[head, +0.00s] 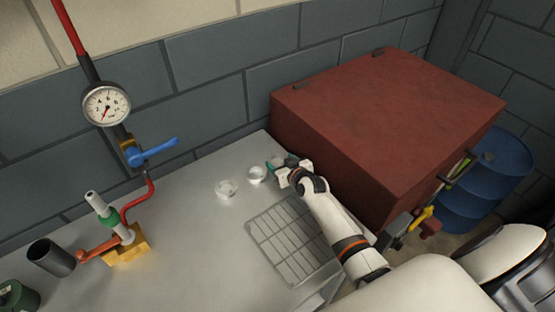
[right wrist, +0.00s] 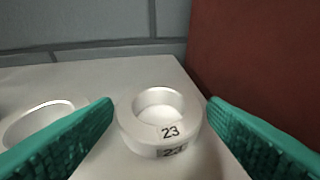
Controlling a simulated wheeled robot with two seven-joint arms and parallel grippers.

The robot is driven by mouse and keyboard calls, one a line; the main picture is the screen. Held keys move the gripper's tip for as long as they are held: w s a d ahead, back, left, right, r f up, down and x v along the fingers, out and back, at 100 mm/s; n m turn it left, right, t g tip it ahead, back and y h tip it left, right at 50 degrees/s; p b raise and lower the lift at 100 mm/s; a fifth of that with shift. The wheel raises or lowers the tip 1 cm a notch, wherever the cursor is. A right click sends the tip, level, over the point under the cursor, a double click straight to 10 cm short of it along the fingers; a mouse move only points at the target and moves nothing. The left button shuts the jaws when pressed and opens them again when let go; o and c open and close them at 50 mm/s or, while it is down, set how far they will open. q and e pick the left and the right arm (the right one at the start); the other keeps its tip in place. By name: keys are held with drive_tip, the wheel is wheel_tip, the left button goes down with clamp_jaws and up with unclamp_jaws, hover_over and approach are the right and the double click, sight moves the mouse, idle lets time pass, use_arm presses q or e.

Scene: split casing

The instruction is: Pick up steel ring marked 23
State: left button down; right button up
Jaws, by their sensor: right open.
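The steel ring marked 23 (right wrist: 160,118) sits on the metal bench top in the right wrist view, its number facing me. It stands between the two green fingers of my right gripper (right wrist: 160,128), which are open, one on each side, with a visible gap to the ring. In the head view the ring (head: 257,174) lies just left of my right gripper (head: 274,166). A second ring (right wrist: 38,122) is at the left of the wrist view, partly behind the left finger; it also shows in the head view (head: 227,189). Its marking is not readable. My left gripper is not in view.
A large red box (head: 390,120) stands right of my right gripper. A wire grid (head: 292,240) lies on the bench (head: 200,260) in front. A yellow-based valve fitting (head: 125,245) and a dark cup (head: 50,257) stand at the left. A block wall closes off the back.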

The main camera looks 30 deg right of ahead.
drive_tip(key=shift+x, duration=1.15)
drive_tip(key=shift+s, duration=0.1)
drive_tip(key=c, duration=0.7)
drive_tip(key=shift+r, duration=0.1)
drive_tip(key=shift+c, duration=1.1)
drive_tip(key=shift+r, duration=0.1)
